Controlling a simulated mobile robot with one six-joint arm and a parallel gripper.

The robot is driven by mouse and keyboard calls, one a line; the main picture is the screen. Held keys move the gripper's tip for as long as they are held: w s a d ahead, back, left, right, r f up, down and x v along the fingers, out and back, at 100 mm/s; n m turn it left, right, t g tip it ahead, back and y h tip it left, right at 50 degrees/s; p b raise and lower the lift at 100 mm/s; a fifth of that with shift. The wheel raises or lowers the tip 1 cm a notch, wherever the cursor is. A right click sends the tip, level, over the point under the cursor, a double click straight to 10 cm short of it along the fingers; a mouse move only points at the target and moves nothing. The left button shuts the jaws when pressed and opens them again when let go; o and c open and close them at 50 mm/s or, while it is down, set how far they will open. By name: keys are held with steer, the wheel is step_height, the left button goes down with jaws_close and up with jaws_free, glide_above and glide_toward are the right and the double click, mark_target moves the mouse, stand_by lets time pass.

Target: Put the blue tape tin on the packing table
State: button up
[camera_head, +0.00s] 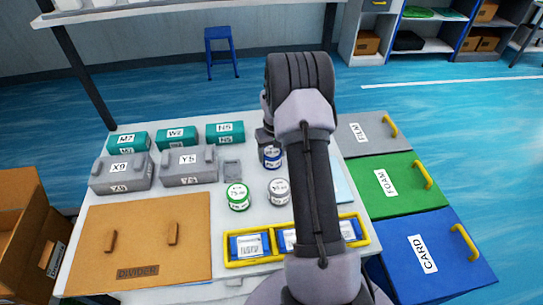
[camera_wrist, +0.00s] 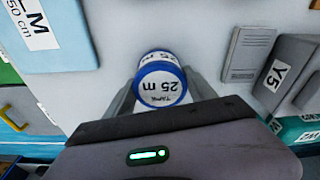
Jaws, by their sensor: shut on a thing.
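The blue tape tin (camera_wrist: 160,80) has a blue rim and a white label reading "TAPE 25 m". My gripper (camera_wrist: 163,95) is shut on it in the wrist view, with a finger on either side. In the head view the blue tin (camera_head: 272,157) is at my gripper (camera_head: 268,148), over the white packing table (camera_head: 225,212). I cannot tell whether the tin touches the tabletop. My arm hides part of the table's right side.
A green-rimmed tin (camera_head: 238,196) and a grey-rimmed tin (camera_head: 278,190) stand nearby. Grey boxes (camera_head: 190,165) and teal boxes (camera_head: 175,138) line the back left. A brown divider board (camera_head: 140,240) and yellow-framed tray (camera_head: 262,262) lie in front. Coloured bins (camera_head: 400,185) flank the right.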

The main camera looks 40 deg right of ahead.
steer(key=o, duration=1.7)
steer(key=shift+w+f, duration=0.1)
